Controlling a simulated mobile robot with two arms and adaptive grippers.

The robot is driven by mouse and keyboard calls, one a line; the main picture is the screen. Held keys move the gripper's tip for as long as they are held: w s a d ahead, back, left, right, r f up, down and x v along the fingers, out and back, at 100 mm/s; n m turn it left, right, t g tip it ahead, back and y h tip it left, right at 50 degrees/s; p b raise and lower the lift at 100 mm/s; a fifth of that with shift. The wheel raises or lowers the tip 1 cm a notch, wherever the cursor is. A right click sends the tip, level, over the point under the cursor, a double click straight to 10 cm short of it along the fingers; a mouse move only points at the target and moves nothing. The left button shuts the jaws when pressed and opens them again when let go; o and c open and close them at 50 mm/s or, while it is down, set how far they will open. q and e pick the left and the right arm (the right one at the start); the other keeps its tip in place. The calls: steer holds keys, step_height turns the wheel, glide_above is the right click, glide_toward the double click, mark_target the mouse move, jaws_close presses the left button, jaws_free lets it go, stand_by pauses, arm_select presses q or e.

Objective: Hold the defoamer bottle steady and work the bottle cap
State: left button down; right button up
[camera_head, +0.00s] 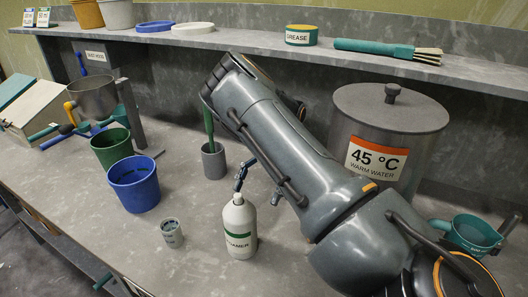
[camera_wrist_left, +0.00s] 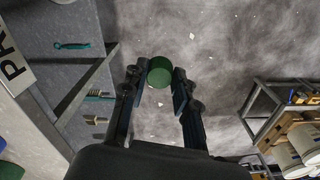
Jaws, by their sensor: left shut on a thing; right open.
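The defoamer bottle (camera_head: 239,228) is white with a green label. It stands upright on the bench, and no cap shows on its narrow top. My right gripper (camera_head: 258,188) is open at the top of the bottle, mostly hidden behind my own arm. One finger is just above the bottle's mouth, the other to its right; I cannot tell whether it touches. In the left wrist view my left gripper (camera_wrist_left: 157,75) is shut on a round green bottle cap (camera_wrist_left: 160,70), above the floor. The left gripper does not show in the head view.
A green pail (camera_head: 112,148), a blue pail (camera_head: 135,185) and a small labelled cup (camera_head: 172,233) stand left of the bottle. A grey holder (camera_head: 214,162) is behind it. A large warm water pot (camera_head: 390,135) is at the right.

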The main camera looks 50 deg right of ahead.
steer(key=b+x, duration=0.3)
steer(key=x, duration=0.2)
steer(key=shift+f, duration=0.2)
steer(key=shift+a, duration=0.25)
steer(key=shift+x, duration=0.9)
steer(key=shift+d, duration=0.1)
steer(key=c, duration=1.5)
steer(key=shift+s, duration=0.1)
steer(key=o, duration=1.7)
steer(key=shift+c, duration=0.2)
steer(key=c, duration=1.5)
steer(key=shift+c, duration=0.2)
